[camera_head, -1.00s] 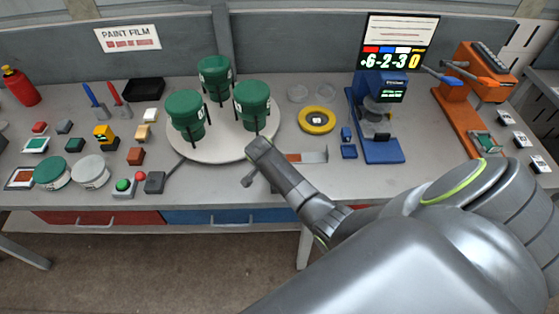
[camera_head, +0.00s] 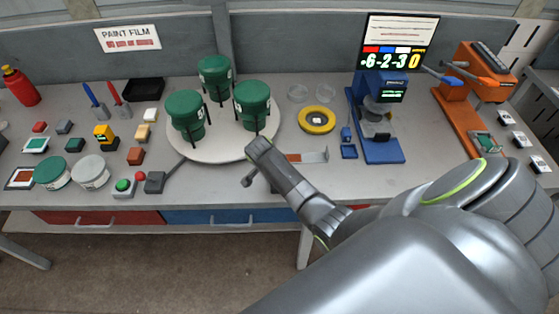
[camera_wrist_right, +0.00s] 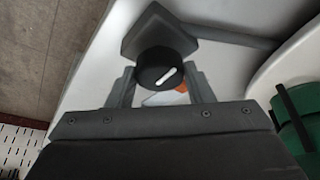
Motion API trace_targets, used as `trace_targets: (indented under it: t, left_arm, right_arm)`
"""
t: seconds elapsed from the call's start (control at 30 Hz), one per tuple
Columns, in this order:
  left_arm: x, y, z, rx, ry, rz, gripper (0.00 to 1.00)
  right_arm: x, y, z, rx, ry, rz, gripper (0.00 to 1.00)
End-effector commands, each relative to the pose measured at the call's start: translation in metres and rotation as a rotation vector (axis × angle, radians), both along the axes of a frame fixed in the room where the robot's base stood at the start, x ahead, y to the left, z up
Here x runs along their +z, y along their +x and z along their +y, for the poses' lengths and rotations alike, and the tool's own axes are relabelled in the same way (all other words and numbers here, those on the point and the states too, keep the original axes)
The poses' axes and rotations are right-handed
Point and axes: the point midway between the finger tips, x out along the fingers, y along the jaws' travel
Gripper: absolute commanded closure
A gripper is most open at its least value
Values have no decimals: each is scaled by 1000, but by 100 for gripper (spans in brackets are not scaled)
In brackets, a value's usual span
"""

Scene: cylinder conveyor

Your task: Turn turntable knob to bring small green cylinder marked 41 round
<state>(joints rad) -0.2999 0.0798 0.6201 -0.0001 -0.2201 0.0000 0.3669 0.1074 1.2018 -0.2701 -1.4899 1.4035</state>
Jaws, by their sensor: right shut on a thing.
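The black turntable knob (camera_wrist_right: 167,76) with a white line shows in the right wrist view, in front of a dark grey housing (camera_wrist_right: 146,32). My right gripper (camera_wrist_right: 162,70) has one finger on each side of the knob and is shut on it. The pale round turntable (camera_head: 205,152) carries three green cylinders: left (camera_head: 186,113), back (camera_head: 214,78) and right (camera_head: 252,103). They stand upright in dark holders. Their tags are too small to read, so I cannot tell which is marked 41. My left gripper is not in view.
A yellow ring (camera_head: 317,111) and a blue device (camera_head: 384,151) stand to the right. A flat metal plate (camera_head: 316,156) lies close to my right forearm.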

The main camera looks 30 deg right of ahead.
Motion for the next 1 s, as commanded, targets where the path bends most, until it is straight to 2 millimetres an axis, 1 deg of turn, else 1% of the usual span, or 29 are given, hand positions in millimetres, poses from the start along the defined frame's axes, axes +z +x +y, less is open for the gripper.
trace_targets:
  t: [0.23,0.27,0.4,0.43,0.77,0.87,1.0]
  left_arm:
    - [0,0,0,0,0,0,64]
    - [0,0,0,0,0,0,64]
    - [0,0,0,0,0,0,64]
    - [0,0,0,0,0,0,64]
    - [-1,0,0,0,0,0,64]
    - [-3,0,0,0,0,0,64]
    - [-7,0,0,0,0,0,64]
  right_arm:
    - [1,1,-1,0,-3,-4,76]
    - [1,1,-1,0,-3,-4,52]
    - [1,1,-1,0,-2,-3,34]
    - [1,1,-1,0,-1,-3,32]
    - [2,0,1,1,-1,-2,32]
    - [8,0,3,0,0,-2,32]
    - [23,-1,10,0,-1,-6,32]
